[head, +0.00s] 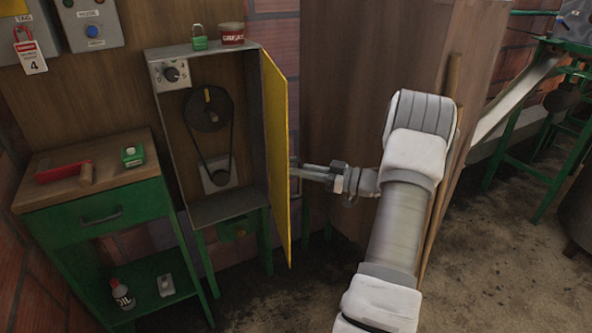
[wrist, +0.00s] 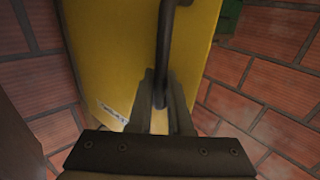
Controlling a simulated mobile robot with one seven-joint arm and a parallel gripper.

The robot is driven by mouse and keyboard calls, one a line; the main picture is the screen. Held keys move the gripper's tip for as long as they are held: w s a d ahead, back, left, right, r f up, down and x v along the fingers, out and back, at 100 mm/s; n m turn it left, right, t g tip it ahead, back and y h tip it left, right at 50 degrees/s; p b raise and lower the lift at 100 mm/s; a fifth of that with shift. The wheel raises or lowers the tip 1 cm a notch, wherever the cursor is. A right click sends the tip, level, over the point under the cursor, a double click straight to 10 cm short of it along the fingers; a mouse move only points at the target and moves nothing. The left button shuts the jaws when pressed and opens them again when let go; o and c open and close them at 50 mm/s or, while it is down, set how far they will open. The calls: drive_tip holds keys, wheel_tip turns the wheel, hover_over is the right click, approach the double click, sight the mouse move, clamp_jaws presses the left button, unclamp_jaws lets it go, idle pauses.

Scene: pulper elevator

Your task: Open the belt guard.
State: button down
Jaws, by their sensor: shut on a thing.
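The belt guard (head: 275,150) is a yellow door hinged on the right side of a grey cabinet (head: 205,50). It stands swung well out, and the pulleys and belt (head: 208,130) inside are exposed. My gripper (head: 297,170) is on the outer face of the guard, on its right in the head view. In the wrist view the guard's yellow face (wrist: 110,50) fills the middle. The two fingers (wrist: 161,100) are shut on its dark bar handle (wrist: 164,45). The handle is mostly hidden in the head view.
A green padlock (head: 199,37) and a red tin (head: 231,33) stand on the cabinet. A green workbench (head: 85,205) with tools is at left. A brown panel (head: 345,60) stands behind my arm, with a wooden pole (head: 453,75). Brick wall is close in the wrist view.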

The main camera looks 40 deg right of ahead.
drive_tip(key=c, duration=1.1)
unclamp_jaws()
drive_tip(key=shift+w, duration=0.1)
drive_tip(key=shift+c, duration=0.2)
